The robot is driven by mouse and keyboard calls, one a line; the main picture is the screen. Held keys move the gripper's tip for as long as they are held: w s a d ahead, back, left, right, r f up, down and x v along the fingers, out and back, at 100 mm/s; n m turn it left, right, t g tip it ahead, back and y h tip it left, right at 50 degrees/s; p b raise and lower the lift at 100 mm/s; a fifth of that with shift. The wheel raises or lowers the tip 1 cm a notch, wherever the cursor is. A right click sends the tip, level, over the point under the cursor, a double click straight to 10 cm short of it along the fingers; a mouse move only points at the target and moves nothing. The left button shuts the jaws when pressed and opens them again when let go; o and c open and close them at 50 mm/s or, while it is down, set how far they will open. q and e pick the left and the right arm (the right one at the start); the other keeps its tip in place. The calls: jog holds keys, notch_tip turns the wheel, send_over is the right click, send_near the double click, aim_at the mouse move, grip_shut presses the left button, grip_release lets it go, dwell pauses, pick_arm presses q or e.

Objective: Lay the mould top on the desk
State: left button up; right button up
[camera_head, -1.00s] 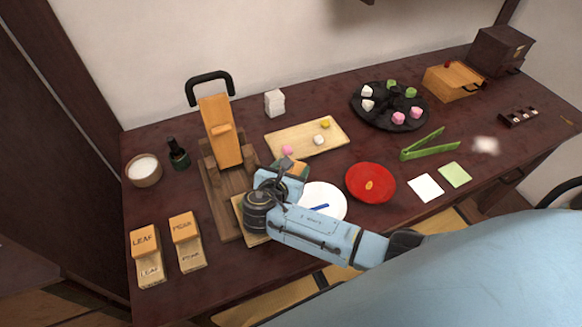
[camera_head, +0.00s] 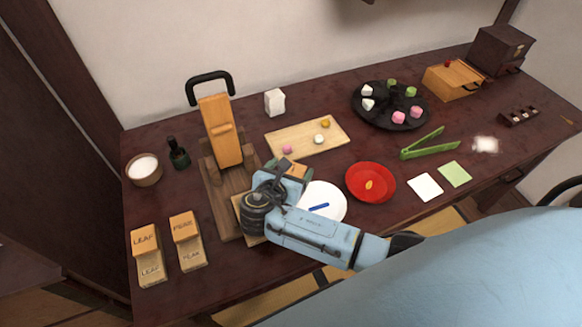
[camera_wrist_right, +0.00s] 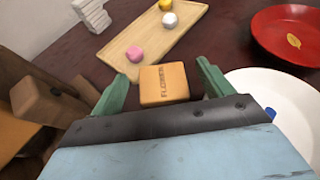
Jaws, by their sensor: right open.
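The orange wooden mould top (camera_head: 299,170), marked FLOWER, lies near the small wooden board, partly hidden by my right gripper in the head view. In the right wrist view the mould top (camera_wrist_right: 164,84) sits between the green fingertips, with a visible gap on each side. My right gripper (camera_wrist_right: 162,85) is open around it. It also shows in the head view (camera_head: 288,172). I cannot tell for sure whether the block fully rests on the desk (camera_head: 330,262). A pale wooden piece (camera_head: 243,221) lies partly hidden under the right wrist. My left gripper is not in view.
The wooden press (camera_head: 222,135) stands to the left. The board with sweets (camera_head: 275,141) is just beyond the block. A white plate (camera_head: 335,204) and a red plate (camera_head: 384,190) are to the right. LEAF (camera_head: 145,240) and another labelled mould (camera_head: 184,226) stand front left.

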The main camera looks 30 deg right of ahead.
jog(key=p+v, duration=0.1)
jog(key=v, duration=0.5)
jog(key=shift+s+a+r, duration=0.15)
jog(key=shift+r, duration=0.15)
jog(key=p+v, duration=0.1)
jog(key=v, duration=0.2)
jog(key=shift+s+a+r, duration=0.1)
jog(key=shift+s+a, duration=0.1)
jog(key=shift+s, duration=0.05)
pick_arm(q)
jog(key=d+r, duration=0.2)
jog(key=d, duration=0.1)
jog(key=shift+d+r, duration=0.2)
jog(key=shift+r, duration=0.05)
pick_arm(e)
jog(key=shift+s+a+r, duration=0.15)
jog(key=shift+s+a, duration=0.05)
jog(key=shift+a, duration=0.1)
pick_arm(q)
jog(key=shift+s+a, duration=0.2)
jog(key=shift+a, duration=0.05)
